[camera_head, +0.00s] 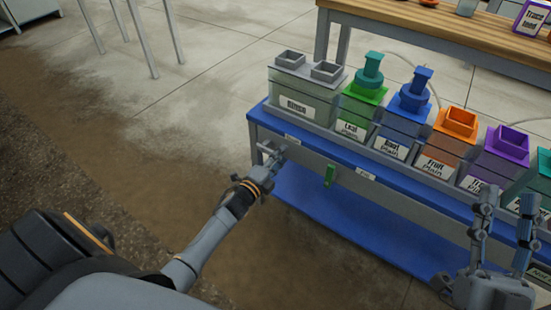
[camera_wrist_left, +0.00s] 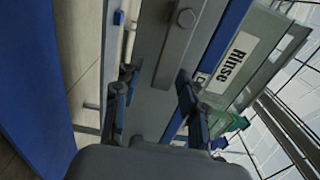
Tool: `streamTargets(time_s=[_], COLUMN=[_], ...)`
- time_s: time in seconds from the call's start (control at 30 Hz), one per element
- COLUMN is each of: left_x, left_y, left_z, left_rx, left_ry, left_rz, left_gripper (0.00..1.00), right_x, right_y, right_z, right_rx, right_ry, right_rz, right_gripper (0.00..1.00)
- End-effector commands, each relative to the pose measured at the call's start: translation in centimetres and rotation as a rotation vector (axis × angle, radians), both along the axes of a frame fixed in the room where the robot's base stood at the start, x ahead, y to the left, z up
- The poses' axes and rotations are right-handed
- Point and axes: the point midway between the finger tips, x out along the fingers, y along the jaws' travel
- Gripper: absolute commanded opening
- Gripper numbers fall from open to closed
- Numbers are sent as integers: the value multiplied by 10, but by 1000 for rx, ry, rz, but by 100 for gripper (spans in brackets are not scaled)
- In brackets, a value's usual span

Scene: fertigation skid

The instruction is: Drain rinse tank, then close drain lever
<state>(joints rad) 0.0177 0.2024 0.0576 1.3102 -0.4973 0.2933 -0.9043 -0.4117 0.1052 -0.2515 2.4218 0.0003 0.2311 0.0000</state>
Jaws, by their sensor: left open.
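The rinse tank (camera_head: 298,103) is a pale, translucent box labelled "Rinse" at the left end of the blue and grey skid. Its label (camera_wrist_left: 235,60) also shows in the left wrist view. My left gripper (camera_head: 270,153) is at the skid's front, just below the rinse tank. A green tab (camera_head: 330,175) hangs on the skid front. My right gripper (camera_head: 505,235) is open and empty at the right.
Right of the rinse tank stand green (camera_head: 361,100), blue (camera_head: 405,110), orange (camera_head: 451,140) and purple (camera_head: 497,160) topped tanks. A blue lower shelf (camera_head: 345,220) is below. A wooden table (camera_head: 430,25) stands behind.

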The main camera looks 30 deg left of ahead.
Motion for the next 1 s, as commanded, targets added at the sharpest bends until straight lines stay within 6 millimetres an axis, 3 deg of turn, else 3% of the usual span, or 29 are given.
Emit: streamTargets(time_s=[0.17,0.6,0.77,1.0], left_x=[-21,-104,-117,-119], left_y=[2,8,9,9], left_z=[-2,-2,-1,-1], left_rx=[0,0,0,0], left_ry=[3,4,3,2], left_rz=[0,0,0,0], left_gripper=[42,42,42,42], right_x=[0,0,0,0], right_y=[0,0,0,0], right_z=[0,0,0,0], right_rx=[0,0,0,0], right_ry=[0,0,0,0], right_rz=[0,0,0,0], right_gripper=[40,40,40,40])
